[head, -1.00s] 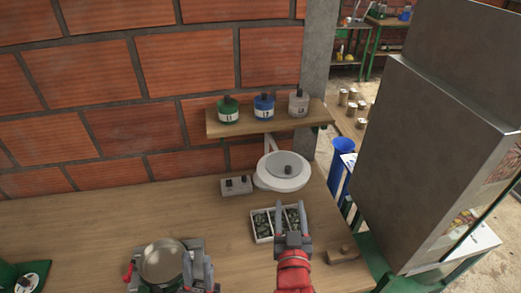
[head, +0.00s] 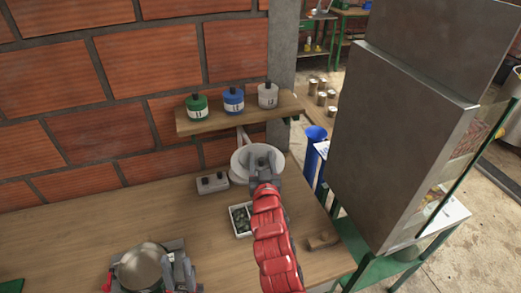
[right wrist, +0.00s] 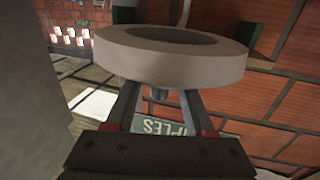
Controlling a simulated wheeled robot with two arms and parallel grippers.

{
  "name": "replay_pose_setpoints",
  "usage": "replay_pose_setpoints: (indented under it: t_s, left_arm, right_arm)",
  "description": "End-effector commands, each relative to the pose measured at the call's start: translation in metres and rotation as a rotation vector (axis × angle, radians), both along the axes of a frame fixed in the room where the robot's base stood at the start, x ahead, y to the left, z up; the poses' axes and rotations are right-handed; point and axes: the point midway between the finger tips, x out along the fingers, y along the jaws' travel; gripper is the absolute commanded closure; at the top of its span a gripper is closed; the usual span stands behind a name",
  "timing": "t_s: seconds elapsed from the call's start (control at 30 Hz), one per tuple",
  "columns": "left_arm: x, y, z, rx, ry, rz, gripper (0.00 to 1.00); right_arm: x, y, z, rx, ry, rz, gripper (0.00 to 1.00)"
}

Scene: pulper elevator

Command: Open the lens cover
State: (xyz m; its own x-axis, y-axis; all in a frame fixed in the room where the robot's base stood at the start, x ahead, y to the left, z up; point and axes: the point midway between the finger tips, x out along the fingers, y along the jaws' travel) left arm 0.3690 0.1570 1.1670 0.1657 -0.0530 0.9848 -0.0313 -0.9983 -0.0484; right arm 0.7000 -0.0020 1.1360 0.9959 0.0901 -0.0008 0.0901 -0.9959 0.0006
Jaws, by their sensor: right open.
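The lens cover (head: 262,153) is a grey disc with a small dark knob, on a round white lens head (head: 240,165) held by an arm below the shelf. My right gripper (head: 264,163) is in front of it and hides the knob and part of the disc. In the right wrist view, the white ring (right wrist: 170,52) fills the top, and a small knob (right wrist: 160,93) shows between the open fingers. I cannot tell whether they touch it.
A shelf (head: 215,122) carries green (head: 197,107), blue (head: 233,99) and grey (head: 267,95) jars. A switch box (head: 212,183), a white tray (head: 233,209) and a wooden object (head: 322,240) lie on the table. A large metal cabinet (head: 390,140) stands at the right.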

Motion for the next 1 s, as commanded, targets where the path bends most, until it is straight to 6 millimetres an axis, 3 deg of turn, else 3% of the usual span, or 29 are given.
replay_pose_setpoints:
  t_s: [0.2,0.53,0.57,0.83,1.0]
  left_arm:
    - [0.0,0.0,0.008,0.0,0.0,0.0,0.65]
    - [0.0,0.0,0.008,0.0,0.0,0.0,0.65]
    - [0.0,0.0,0.008,0.0,0.0,0.0,0.65]
    - [0.0,0.0,0.008,0.0,0.0,0.0,0.65]
    - [0.0,0.0,0.008,0.0,0.0,0.0,0.65]
  right_arm:
    - [0.019,0.002,0.001,0.0,0.001,-0.001,0.46]
    - [0.021,0.002,0.0,0.0,-0.001,0.0,0.46]
    - [0.021,0.002,0.0,0.0,-0.001,0.0,0.48]
    - [0.021,0.002,0.0,0.0,0.0,0.001,0.97]
    - [0.021,0.002,0.0,0.0,0.0,0.001,1.0]
